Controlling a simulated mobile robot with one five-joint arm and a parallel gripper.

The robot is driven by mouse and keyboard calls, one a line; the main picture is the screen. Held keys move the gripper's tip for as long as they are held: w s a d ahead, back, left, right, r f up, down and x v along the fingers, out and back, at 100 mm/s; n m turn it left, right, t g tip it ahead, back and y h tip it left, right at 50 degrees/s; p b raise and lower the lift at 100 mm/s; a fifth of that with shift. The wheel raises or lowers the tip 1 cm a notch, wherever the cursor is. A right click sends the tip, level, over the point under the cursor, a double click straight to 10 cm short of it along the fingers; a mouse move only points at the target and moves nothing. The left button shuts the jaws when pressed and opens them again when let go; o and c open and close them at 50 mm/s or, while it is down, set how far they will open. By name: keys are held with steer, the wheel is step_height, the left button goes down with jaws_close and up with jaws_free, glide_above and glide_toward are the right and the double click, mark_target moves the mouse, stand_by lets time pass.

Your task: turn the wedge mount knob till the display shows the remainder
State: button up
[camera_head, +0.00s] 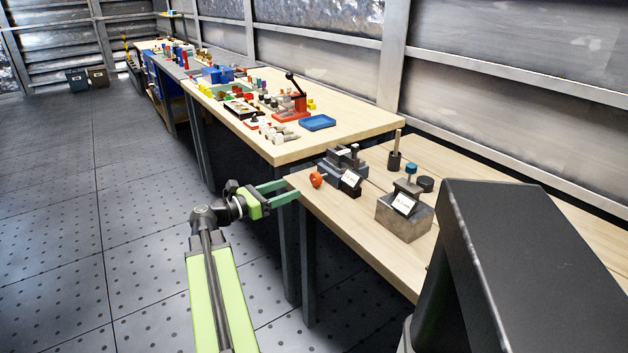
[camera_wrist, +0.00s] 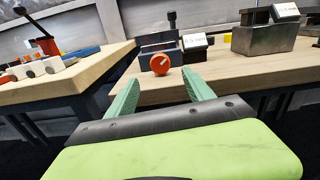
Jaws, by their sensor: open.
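A dark stepped mount (camera_head: 341,164) stands near the left end of the near wooden bench, with an orange round knob (camera_head: 316,179) on its left side. Its small tilted white display (camera_head: 351,180) has text too small to read. In the wrist view the orange knob (camera_wrist: 160,64) faces me with a pale mark on its face; the display (camera_wrist: 194,41) is to its right. I take this for the wedge mount, though no label is readable. My gripper (camera_head: 286,191) is open and empty, its green fingers short of the knob, one on either side of it in the wrist view.
A grey metal block (camera_head: 404,219) with a blue-topped knob (camera_head: 411,169) and its own display stands to the right. A dark post (camera_head: 395,160) stands behind. The bench edge lies below the knob. Another bench (camera_head: 290,150) holds a red press and a blue tray.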

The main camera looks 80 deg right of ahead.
mark_target(313, 180)
steer(key=x, duration=1)
steer(key=shift+s+d, duration=0.2)
steer(key=shift+d, duration=0.05)
jaws_close()
steer(key=m, duration=0.4)
steer(key=shift+m, duration=0.3)
jaws_free()
steer(key=shift+a, duration=0.1)
steer(key=v, duration=1.7)
steer(key=shift+w, duration=0.2)
